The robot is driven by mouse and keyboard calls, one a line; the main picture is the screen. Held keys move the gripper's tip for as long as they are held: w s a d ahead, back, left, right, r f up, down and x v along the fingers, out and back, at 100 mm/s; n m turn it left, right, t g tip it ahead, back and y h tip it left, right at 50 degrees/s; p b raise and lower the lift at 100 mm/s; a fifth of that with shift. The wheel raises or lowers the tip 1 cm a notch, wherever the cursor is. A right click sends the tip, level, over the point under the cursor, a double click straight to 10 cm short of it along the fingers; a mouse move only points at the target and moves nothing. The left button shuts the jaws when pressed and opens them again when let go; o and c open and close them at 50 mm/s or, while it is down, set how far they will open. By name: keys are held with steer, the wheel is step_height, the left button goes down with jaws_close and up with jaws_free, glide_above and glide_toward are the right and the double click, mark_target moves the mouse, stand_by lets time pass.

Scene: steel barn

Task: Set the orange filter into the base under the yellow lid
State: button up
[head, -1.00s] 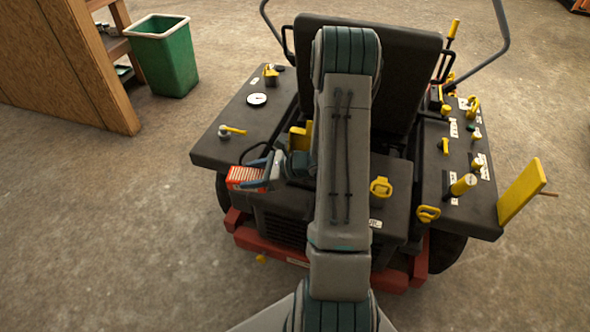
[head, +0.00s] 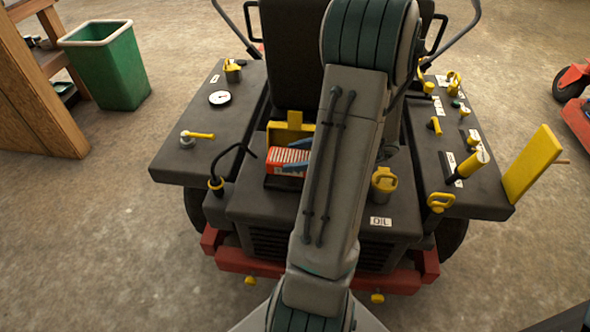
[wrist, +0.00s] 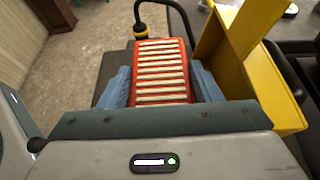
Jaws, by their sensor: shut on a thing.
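The orange filter (head: 287,160), with pale pleats, is over the dark machine's deck, in front of the yellow lid (head: 289,131). My gripper (head: 297,157) is shut on it, with a blue finger at each side. In the wrist view the filter (wrist: 160,70) lies between the blue fingers of the gripper (wrist: 160,88), pleats facing the camera. The yellow lid (wrist: 262,85) stands open to the right of the filter there. The base is mostly hidden by the filter and my arm. I cannot tell whether the filter touches it.
A black bent hose (head: 222,170) rises just left of the filter. A yellow-capped oil filler (head: 383,182) is to the right of my arm. The side panels carry a gauge (head: 219,98) and several yellow levers. A yellow panel (head: 531,165) stands at the right edge.

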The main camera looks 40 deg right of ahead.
steer(key=shift+f+b, duration=0.35)
steer(key=shift+f, duration=1.7)
steer(key=shift+f, duration=0.1)
steer(key=o, duration=0.7)
steer(key=shift+o, duration=0.2)
